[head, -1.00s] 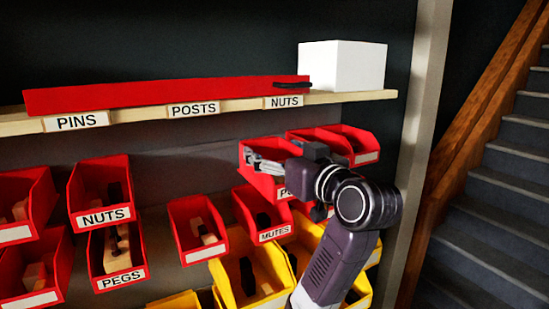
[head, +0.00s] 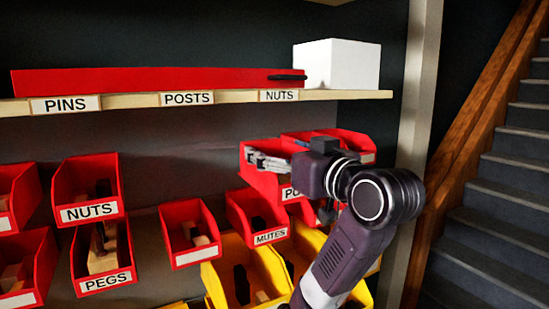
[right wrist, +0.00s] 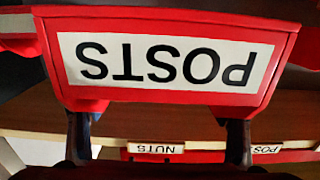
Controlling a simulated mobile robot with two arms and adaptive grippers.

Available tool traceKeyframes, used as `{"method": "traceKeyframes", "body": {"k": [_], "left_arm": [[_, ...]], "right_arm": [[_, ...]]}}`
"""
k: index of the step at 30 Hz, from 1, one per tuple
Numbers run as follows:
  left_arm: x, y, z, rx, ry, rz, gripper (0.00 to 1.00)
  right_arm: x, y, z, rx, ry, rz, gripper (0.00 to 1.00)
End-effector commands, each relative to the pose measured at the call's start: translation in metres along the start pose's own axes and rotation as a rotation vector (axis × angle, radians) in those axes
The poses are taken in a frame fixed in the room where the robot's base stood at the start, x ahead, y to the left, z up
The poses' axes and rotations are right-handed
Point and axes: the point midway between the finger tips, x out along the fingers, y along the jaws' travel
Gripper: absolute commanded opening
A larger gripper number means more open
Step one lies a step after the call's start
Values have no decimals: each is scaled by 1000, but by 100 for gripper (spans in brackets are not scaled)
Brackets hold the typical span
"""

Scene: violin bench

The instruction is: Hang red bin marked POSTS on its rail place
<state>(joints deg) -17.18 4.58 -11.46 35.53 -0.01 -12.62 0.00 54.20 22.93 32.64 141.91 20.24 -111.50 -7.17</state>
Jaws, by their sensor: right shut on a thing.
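The red bin marked POSTS (head: 263,181) is held by my right gripper (head: 266,161) in front of the rows of bins, below the shelf. In the head view the arm covers part of the bin and its label. The right wrist view shows the POSTS bin's front and label (right wrist: 165,62) upside down, with a dark finger near each side. A POSTS tag (head: 187,98) sits on the shelf edge, between the PINS tag (head: 65,104) and the NUTS tag (head: 279,95). My left gripper is out of view.
Red bins marked NUTS (head: 89,212), PEGS (head: 105,281) and MUTES (head: 270,237) hang on the wall panel, with yellow bins (head: 222,284) below. A white box (head: 337,64) and a long red piece (head: 140,81) rest on the shelf. Bare panel (head: 165,145) shows under the POSTS tag.

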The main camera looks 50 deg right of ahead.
Motion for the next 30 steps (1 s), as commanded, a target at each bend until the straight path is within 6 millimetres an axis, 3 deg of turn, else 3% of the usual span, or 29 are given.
{"method": "traceKeyframes", "body": {"k": [30], "left_arm": [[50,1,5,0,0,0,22]], "right_arm": [[-59,-1,1,-3,-1,0,46]]}}
